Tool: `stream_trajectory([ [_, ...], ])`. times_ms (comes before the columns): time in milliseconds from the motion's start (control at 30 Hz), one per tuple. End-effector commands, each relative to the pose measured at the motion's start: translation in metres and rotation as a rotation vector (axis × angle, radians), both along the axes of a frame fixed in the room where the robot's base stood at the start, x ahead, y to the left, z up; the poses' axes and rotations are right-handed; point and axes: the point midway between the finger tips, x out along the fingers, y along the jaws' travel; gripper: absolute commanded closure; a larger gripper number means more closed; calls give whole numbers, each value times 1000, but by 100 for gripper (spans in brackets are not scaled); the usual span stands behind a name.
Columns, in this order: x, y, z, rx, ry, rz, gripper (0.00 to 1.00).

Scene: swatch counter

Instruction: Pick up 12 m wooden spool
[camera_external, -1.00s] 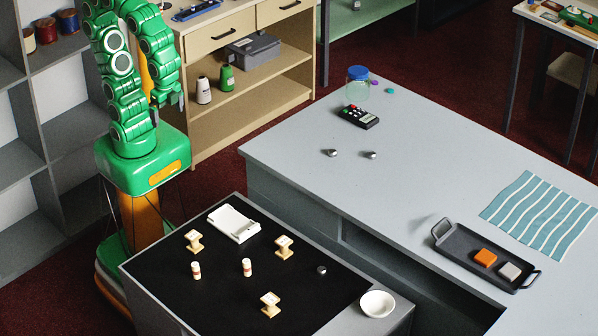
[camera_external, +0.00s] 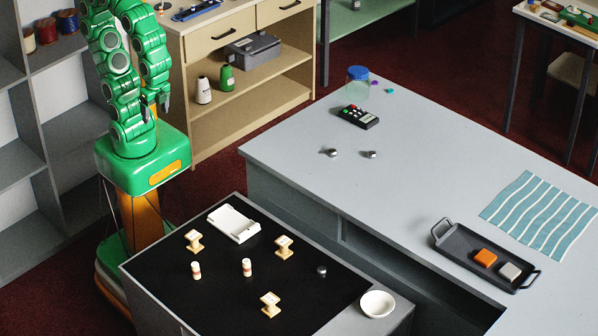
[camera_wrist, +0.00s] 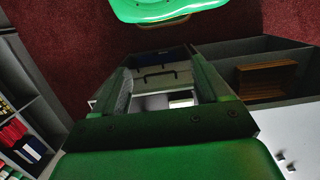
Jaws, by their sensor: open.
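Three small pale wooden spools stand upright on the black mat (camera_external: 225,290) of the low counter. One spool (camera_external: 194,241) is at the left, one (camera_external: 284,247) at the right and one (camera_external: 270,304) nearer the front. Their tops seem to carry markings too small to read, so I cannot tell which is the 12 m one. My gripper (camera_external: 154,101) is open and empty, raised above my base and well away from the spools. In the wrist view my gripper (camera_wrist: 163,84) shows its two fingers apart with nothing between them; no spools can be made out there.
A white tray-like holder (camera_external: 234,223), two small white cylinders with red bands (camera_external: 196,270) (camera_external: 246,267) and a small metal knob (camera_external: 321,271) share the mat. A white bowl (camera_external: 377,303) sits at the counter's right corner. A larger grey counter (camera_external: 420,170) lies beyond.

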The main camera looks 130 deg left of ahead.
Motion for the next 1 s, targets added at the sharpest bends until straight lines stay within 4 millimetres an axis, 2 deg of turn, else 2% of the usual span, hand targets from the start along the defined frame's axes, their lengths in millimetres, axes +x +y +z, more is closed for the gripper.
stream_trajectory([
  [200, 2, 0, 25, 0, -8, 0, 26],
  [500, 1, 0, 48, 0, -3, 0, 26],
  [767, 27, 16, 43, 41, -65, -64, 26],
  [1000, 64, 38, 41, 109, -143, -166, 26],
])
